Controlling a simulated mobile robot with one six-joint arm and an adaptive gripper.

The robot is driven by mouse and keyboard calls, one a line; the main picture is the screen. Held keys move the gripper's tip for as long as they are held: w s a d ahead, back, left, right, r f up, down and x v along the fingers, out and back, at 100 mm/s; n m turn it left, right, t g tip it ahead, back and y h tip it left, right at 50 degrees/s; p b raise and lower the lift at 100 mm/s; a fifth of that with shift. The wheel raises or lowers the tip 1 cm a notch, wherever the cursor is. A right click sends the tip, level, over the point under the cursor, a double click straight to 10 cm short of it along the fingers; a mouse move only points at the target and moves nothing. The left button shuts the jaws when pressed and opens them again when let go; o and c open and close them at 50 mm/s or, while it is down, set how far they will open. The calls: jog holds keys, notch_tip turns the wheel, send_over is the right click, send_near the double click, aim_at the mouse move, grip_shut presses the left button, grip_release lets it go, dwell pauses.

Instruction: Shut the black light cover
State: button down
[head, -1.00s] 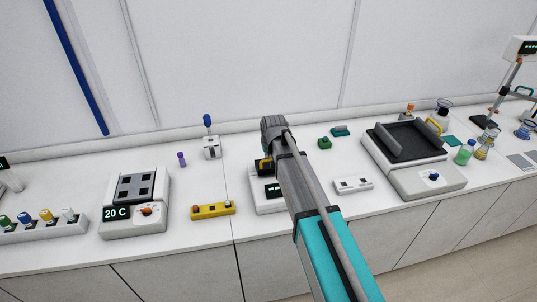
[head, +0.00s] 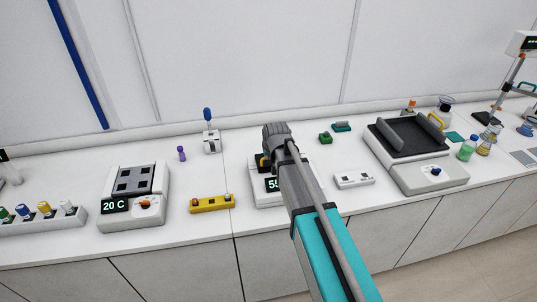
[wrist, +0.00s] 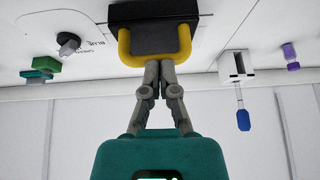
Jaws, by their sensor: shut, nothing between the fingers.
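The black light cover (wrist: 152,14) shows at the top of the wrist view, with a yellow handle (wrist: 125,45) along its near edge. My gripper (wrist: 160,68) is shut and empty, its fingertips right at the middle of the handle's bar. Whether they touch it or are just short of it I cannot tell. In the head view my arm hides most of the cover; a small black and yellow part (head: 262,162) shows beside my wrist, above a white instrument (head: 262,199) with a lit display. How far the cover stands open is not clear.
In the wrist view, a dark knob (wrist: 68,44) sits on the white panel beside the cover. A yellow block (head: 211,203) and a heater reading 20 C (head: 135,195) stand left. A small white box (head: 354,180) and a shaker (head: 420,165) stand right.

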jog(key=shift+d, duration=0.2)
jog(key=shift+r, duration=0.1)
jog(key=r+p, duration=0.2)
jog(key=w+r+p, duration=0.1)
jog(key=r+p, duration=0.1)
jog(key=shift+r, duration=0.1)
jog(key=s+p+v, duration=0.1)
jog(key=p+v, duration=0.7)
jog(key=v, duration=0.1)
dwell(0.7)
dwell(0.4)
jog(key=r+g+p, duration=0.1)
jog(key=g+p, duration=0.3)
send_over(270, 162)
jog(key=shift+a+r+h, duration=0.1)
jog(key=shift+h, duration=0.3)
jog(key=shift+s, duration=0.1)
